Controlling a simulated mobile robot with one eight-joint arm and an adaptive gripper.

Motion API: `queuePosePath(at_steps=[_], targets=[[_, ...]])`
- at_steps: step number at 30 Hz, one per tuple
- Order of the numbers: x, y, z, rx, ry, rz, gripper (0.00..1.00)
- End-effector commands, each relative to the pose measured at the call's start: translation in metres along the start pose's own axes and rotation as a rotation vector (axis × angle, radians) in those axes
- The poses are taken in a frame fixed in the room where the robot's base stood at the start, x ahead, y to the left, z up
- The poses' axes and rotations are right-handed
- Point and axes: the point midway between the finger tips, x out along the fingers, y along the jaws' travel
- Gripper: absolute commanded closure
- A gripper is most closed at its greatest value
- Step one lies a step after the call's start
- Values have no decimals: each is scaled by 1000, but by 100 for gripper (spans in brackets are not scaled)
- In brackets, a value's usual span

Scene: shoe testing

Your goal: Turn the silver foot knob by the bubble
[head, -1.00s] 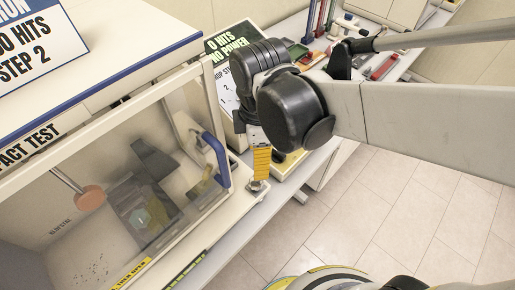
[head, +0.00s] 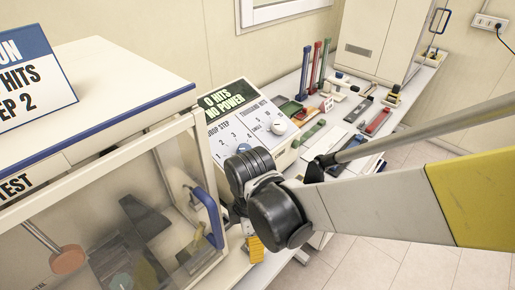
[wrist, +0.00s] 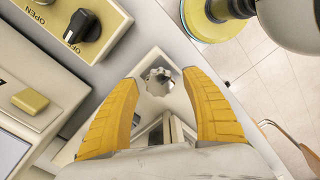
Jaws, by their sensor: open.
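The silver foot knob (wrist: 159,81), scalloped and shiny, shows in the wrist view on a pale corner plate. My gripper (wrist: 160,77) has its two yellow fingers spread, one on each side of the knob in the picture. I cannot tell whether they touch it or how far above it they are. In the head view one yellow finger (head: 256,248) points down beside the clear-fronted test cabinet (head: 207,214). The knob is not visible there, and I cannot make out a bubble in either view.
A control panel (head: 240,125) and a bench with tools stand behind my arm. Floor is open at right.

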Motion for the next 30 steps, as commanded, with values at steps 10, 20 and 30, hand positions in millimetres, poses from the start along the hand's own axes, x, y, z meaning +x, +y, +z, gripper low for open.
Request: queuePosePath(at_steps=[10,20,30], targets=[[0,0,0,0,0,0,98],[0,0,0,42,1,0,98],[0,0,0,269,1,0,98]])
